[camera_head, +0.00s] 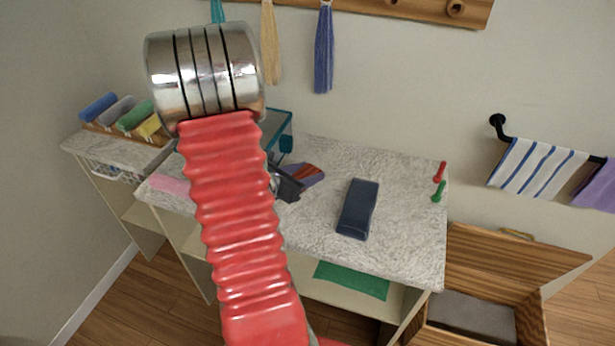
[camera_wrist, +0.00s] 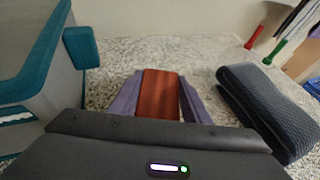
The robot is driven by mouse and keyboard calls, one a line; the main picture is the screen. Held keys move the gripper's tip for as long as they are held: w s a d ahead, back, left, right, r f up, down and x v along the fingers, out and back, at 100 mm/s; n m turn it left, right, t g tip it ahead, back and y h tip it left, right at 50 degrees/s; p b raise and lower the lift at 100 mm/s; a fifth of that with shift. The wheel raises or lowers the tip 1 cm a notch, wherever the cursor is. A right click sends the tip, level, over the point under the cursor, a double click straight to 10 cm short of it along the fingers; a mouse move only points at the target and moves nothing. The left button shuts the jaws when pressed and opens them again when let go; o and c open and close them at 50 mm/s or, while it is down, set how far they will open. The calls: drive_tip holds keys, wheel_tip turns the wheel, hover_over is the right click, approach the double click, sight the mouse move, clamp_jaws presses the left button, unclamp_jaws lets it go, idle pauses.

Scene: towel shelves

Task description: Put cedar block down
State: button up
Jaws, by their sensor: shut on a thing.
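The cedar block (camera_wrist: 160,95) is a reddish-brown bar, seen in the wrist view between the two purple fingers of my gripper (camera_wrist: 158,88). My gripper is shut on it. In the head view the block (camera_head: 309,171) shows as a small brown patch beside the dark gripper (camera_head: 301,177), over the marbled counter (camera_head: 315,225). Whether the block touches the counter or hangs just above it I cannot tell. My red arm hides part of the counter's left side.
A folded dark blue towel (camera_head: 358,209) lies to the right of the gripper. A teal-edged bin (camera_wrist: 30,70) stands close on the left. Red (camera_head: 440,173) and green (camera_head: 438,192) pegs stand at the right edge. Bare counter lies between gripper and towel.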

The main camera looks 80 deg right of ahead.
drive_tip(key=shift+f, duration=0.8)
drive_tip(key=shift+f, duration=0.1)
drive_tip(key=o, duration=1)
drive_tip(key=shift+o, duration=0.2)
drive_tip(key=shift+w+a+r, duration=0.25)
drive_tip(key=shift+a+r, duration=0.05)
drive_tip(key=v, duration=1.1)
drive_tip(key=shift+a+f, duration=0.1)
drive_tip(key=shift+a, duration=0.05)
